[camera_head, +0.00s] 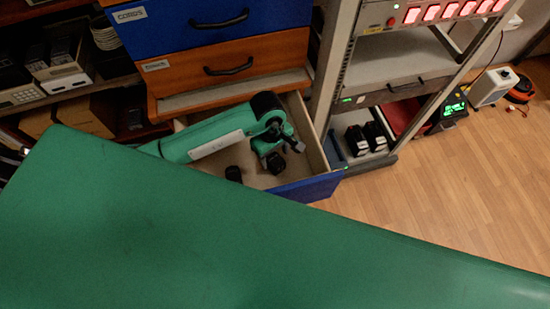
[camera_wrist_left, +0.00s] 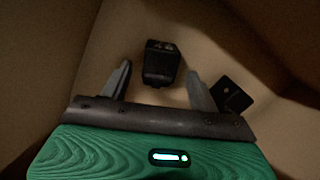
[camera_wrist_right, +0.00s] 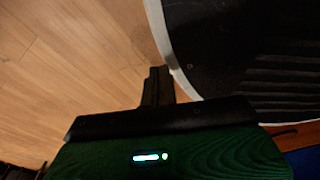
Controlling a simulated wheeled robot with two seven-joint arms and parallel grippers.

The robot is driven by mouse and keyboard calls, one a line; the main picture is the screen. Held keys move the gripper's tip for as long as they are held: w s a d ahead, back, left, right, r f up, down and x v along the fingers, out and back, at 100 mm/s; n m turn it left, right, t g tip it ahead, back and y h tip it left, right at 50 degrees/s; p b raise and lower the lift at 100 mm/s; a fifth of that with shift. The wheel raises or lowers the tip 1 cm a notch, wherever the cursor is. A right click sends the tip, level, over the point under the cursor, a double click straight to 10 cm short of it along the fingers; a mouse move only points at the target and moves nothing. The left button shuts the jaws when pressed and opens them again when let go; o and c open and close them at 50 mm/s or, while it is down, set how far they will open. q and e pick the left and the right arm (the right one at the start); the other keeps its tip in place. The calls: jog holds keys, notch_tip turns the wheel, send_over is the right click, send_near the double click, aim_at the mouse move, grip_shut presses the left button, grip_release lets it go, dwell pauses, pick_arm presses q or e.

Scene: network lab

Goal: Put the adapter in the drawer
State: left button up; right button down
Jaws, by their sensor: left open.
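The drawer (camera_head: 310,187) is pulled out at the bottom of the cabinet, with a blue front and bare tan inside. My left gripper (camera_head: 291,144) reaches down into it. In the left wrist view my left gripper (camera_wrist_left: 159,77) is open and empty. A black block (camera_wrist_left: 161,62), which looks like an adapter, lies on the drawer floor just beyond and between its fingertips. A second dark piece (camera_wrist_left: 233,95) lies beside the right finger. The head view shows a small black thing (camera_head: 233,173) in the drawer too. My right gripper (camera_wrist_right: 158,86) is shut and empty, outside the head view.
An orange drawer (camera_head: 228,67) and a blue drawer (camera_head: 215,18) are closed above. A rack with red-lit modules (camera_head: 432,12) stands to the right. Shelves with boxes (camera_head: 66,80) stand left. A green shape hides the lower head view.

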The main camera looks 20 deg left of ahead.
aim_at(272, 156)
pick_arm(q)
notch_tip(272, 156, up, 9)
jog(key=b, duration=0.1)
jog(key=shift+w+a, duration=0.3)
jog(key=shift+a, duration=0.15)
pick_arm(e)
jog(key=w, duration=0.1)
jog(key=w+a, duration=0.1)
jog(key=shift+w+a+r, duration=0.1)
jog(key=shift+w+a, duration=0.1)
jog(key=shift+w, duration=0.1)
pick_arm(q)
jog(key=shift+f, duration=0.1)
pick_arm(e)
jog(key=shift+s+d, duration=0.1)
jog(key=shift+s, duration=0.1)
